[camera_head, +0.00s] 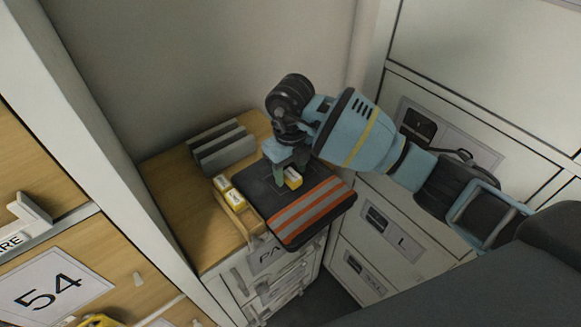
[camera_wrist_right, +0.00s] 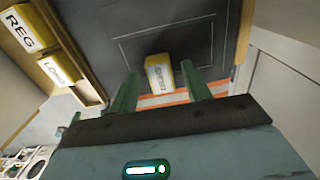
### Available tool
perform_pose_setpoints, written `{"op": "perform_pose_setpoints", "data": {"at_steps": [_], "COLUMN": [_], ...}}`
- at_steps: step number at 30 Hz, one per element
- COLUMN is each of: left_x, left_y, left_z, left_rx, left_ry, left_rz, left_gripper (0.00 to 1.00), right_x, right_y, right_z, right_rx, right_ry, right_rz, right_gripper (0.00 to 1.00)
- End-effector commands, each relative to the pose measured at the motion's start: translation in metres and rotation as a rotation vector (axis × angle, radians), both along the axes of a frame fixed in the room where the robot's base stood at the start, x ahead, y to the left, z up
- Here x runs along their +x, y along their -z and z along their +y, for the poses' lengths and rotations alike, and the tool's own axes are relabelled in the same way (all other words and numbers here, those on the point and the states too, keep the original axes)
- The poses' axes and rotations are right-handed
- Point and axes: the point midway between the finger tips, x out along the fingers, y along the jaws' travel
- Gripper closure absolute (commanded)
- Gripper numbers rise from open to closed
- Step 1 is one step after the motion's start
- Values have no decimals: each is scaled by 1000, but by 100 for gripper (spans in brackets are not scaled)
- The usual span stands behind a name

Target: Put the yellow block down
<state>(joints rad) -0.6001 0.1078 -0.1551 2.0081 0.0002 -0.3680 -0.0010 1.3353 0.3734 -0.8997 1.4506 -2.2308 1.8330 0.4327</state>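The yellow block (camera_head: 293,178) lies on a dark folded garment (camera_head: 257,185) with orange and grey stripes. In the right wrist view the block (camera_wrist_right: 160,75) carries the label "SHORT". My right gripper (camera_head: 286,175) is just above the garment, at the block. In the right wrist view, the two green fingers of the right gripper (camera_wrist_right: 160,82) stand apart on either side of the block, with visible gaps. The block appears to rest on the cloth. My left gripper is not in view.
A wooden holder (camera_head: 236,213) beside the garment has two yellow blocks, marked "REG" (camera_wrist_right: 27,30) and "LONG" (camera_wrist_right: 57,70). A wall stands behind; pale drawers (camera_head: 470,100) stand at right.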

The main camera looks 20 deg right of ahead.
Motion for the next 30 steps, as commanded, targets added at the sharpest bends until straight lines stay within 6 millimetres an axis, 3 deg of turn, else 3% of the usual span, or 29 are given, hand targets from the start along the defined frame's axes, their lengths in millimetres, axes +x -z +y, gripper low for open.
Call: {"op": "perform_pose_setpoints", "data": {"at_steps": [11, 24, 30], "left_x": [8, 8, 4], "left_y": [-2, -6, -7], "left_z": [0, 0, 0], "left_rx": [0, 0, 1], "left_ry": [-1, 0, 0], "left_rz": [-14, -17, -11], "left_gripper": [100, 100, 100], "right_x": [1, 1, 0], "right_y": [-12, -94, -117], "right_z": [0, 0, 0], "right_rx": [2, 0, 1], "right_ry": [0, 0, 0], "right_rz": [-3, -4, -2], "right_gripper": [52, 52, 52]}}
